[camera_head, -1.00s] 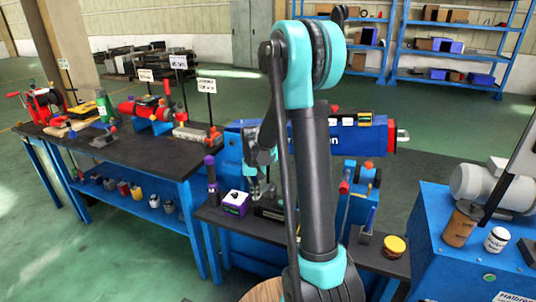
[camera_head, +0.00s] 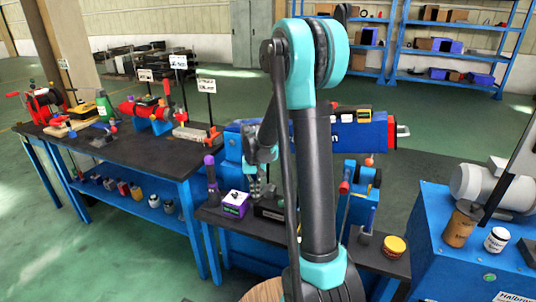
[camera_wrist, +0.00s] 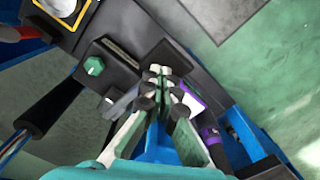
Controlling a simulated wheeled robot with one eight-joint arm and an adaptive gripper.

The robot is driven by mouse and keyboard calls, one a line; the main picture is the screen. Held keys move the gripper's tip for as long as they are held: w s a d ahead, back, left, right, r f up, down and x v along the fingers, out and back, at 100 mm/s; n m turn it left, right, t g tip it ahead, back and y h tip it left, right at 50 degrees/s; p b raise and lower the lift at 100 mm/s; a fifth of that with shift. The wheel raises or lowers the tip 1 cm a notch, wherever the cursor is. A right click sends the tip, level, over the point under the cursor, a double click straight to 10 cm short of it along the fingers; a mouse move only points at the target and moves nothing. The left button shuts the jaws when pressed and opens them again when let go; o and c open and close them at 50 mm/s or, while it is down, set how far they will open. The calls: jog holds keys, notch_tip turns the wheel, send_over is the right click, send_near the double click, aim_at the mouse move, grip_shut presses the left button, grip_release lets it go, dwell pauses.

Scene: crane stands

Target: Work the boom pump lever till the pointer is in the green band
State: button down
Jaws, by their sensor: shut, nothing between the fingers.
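My gripper (camera_wrist: 161,72) is shut and empty in the wrist view. In the head view my gripper (camera_head: 258,190) is partly hidden by my arm, above the low bench. A lever with a red grip (camera_head: 345,186) stands right of my arm, apart from the gripper. A black handle (camera_wrist: 52,104) shows at the left of the wrist view. I cannot tell which of these is the boom pump lever. No pointer or green band can be made out.
A blue cabinet (camera_head: 458,240) with a motor stands at the right. A long workbench (camera_head: 150,157) stands at the left. Green floor is open behind.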

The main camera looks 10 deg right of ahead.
jog(key=shift+r, duration=2.9)
jog(key=shift+s, duration=0.15)
